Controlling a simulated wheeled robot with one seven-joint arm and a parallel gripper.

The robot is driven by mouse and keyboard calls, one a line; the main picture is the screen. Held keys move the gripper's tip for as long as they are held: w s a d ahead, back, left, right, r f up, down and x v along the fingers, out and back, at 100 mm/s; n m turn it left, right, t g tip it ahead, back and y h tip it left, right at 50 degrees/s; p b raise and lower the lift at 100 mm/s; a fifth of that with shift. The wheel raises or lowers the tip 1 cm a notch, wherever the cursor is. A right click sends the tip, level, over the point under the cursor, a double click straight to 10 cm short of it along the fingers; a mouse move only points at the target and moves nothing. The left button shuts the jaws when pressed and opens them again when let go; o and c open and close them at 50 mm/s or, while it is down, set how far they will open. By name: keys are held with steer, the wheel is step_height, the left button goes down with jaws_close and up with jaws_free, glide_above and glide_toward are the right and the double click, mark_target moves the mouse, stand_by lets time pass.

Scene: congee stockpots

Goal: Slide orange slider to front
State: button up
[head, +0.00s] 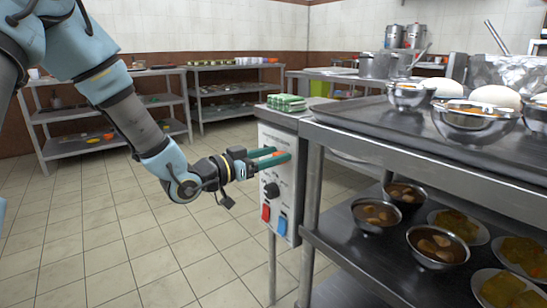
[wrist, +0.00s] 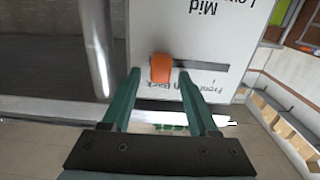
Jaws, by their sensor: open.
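The orange slider (wrist: 161,68) sits at the left end of a dark horizontal slot in the wrist view, with the bare slot running off to its right. It is on a white control panel (wrist: 205,40), which also shows in the head view (head: 262,235). My gripper (head: 282,156) is at the upper part of that panel. Its two green fingers are open (wrist: 158,82), one on each side of the slider in the wrist view. I cannot tell whether either finger touches it. Small upside-down lettering lies below the slot and is hard to read.
Below the gripper, the panel carries a black knob (head: 271,190), a red switch (head: 266,213) and a blue switch (head: 282,224). A metal shelf (head: 310,190) with bowls stands right of the panel. Green packets (head: 287,102) lie above it. The tiled floor at left is clear.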

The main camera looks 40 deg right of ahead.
steer(key=shift+d, duration=0.1)
jaws_close()
stand_by(0.5)
stand_by(0.9)
